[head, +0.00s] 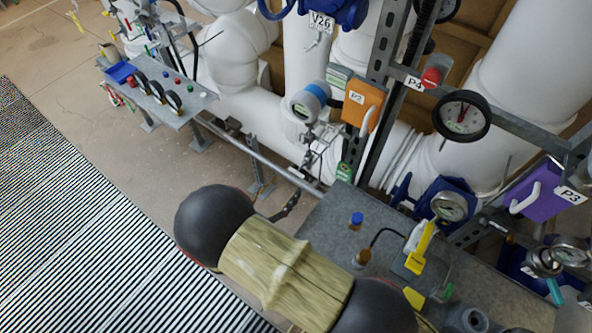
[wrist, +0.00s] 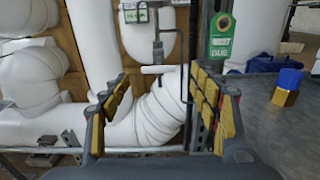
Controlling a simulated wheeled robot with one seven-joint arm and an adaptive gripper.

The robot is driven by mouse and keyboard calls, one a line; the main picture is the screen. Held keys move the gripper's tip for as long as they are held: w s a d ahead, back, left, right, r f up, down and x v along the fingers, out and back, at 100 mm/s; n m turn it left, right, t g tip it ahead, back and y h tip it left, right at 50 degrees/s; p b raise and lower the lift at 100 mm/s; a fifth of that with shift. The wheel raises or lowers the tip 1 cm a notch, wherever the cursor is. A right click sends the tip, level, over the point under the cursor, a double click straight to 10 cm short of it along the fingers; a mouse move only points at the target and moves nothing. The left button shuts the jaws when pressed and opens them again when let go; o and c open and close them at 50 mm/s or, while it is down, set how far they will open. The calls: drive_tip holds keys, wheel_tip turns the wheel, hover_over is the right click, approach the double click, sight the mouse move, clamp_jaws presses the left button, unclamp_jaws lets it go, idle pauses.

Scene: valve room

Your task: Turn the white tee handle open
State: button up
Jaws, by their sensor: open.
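The white tee handle (wrist: 158,70) shows in the wrist view as a short pale bar, roughly level, at the lower end of a grey upright stem. My gripper (wrist: 160,92) is open, with its yellow-padded fingers on either side of the picture. The handle appears between and beyond the fingertips, with nothing held; the exact distance is unclear. In the head view my arm fills the lower middle and hides most of my gripper. I cannot pick out the tee handle there with certainty.
A green tag (wrist: 221,37) hangs on a post close to the right finger. A blue-capped fitting (wrist: 288,80) stands on a grey bench (head: 318,232). Large white pipes (wrist: 95,60) lie behind. An orange box (head: 362,103) and gauges (head: 462,115) stand to the right.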

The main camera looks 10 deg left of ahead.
sight(295, 173)
drive_tip(key=x, duration=0.7)
drive_tip(key=shift+w+f+b, duration=0.1)
drive_tip(key=shift+w+b, duration=0.25)
drive_tip(key=shift+b, duration=0.05)
drive_tip(key=shift+c, duration=1.3)
drive_tip(key=c, duration=0.9)
